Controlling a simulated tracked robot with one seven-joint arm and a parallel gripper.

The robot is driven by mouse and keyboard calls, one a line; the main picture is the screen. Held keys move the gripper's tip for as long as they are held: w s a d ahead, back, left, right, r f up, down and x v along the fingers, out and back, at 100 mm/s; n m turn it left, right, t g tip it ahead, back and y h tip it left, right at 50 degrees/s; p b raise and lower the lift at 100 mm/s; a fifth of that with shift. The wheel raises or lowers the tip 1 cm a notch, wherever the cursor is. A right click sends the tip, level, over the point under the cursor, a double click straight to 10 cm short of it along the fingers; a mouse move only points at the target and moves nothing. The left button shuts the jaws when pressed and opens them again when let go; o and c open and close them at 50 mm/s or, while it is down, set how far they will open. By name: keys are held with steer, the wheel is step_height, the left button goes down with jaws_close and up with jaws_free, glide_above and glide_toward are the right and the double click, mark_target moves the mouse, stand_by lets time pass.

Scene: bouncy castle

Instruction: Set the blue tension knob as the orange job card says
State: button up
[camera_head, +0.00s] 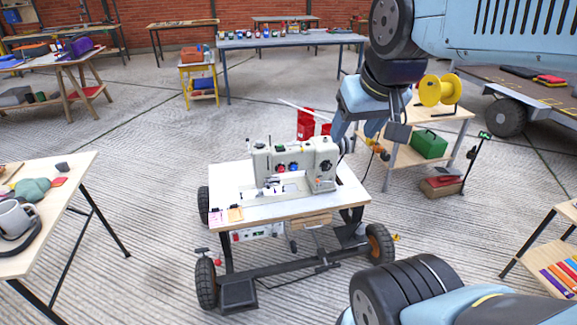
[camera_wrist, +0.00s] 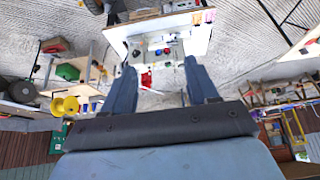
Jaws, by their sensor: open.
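A pale sewing machine (camera_head: 320,158) stands on a wheeled table (camera_head: 262,211). The blue tension knob (camera_head: 294,167) is on its front, beside a red knob (camera_head: 280,168). The blue knob also shows small in the wrist view (camera_wrist: 137,53). The orange job card (camera_head: 235,214) lies at the table's front left, next to a pink card (camera_head: 215,216). Its writing is too small to read, as is the knob's setting. My gripper (camera_head: 357,131) is above and behind the machine's right end, apart from the knob. In the wrist view (camera_wrist: 160,66) its fingers are wide apart and empty.
A wooden shelf stand (camera_head: 410,158) with a green box (camera_head: 429,144) is right of my gripper. Red containers (camera_head: 306,124) stand behind the machine. A worktable (camera_head: 50,216) is at left. Open floor surrounds the wheeled table.

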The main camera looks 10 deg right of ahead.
mark_target(294, 169)
steer(key=w+d+f+n+t, duration=0.15)
steer(key=w+f, duration=0.25)
steer(key=w, duration=1.5)
steer(key=w+d+f+n+t, duration=0.1)
steer(key=w+f+t, duration=0.25)
steer(key=w, duration=1.45)
steer(key=w+d+f+t, duration=0.2)
steer(key=w+f, duration=0.6)
steer(key=f, duration=0.6)
steer(key=w+d+f+t, duration=0.1)
steer(key=w+f+t, duration=0.1)
steer(key=w+f, duration=0.95)
steer(key=s+d+f+t, duration=0.15)
steer(key=s+f, duration=0.25)
steer(key=f, duration=0.8)
steer(key=s+f+t, duration=0.2)
steer(key=s+f, duration=0.1)
steer(key=f, duration=0.8)
steer(key=shift+n, duration=0.25)
steer(key=w, duration=1.3)
steer(key=shift+w, duration=0.15)
steer(key=shift+c, duration=0.2)
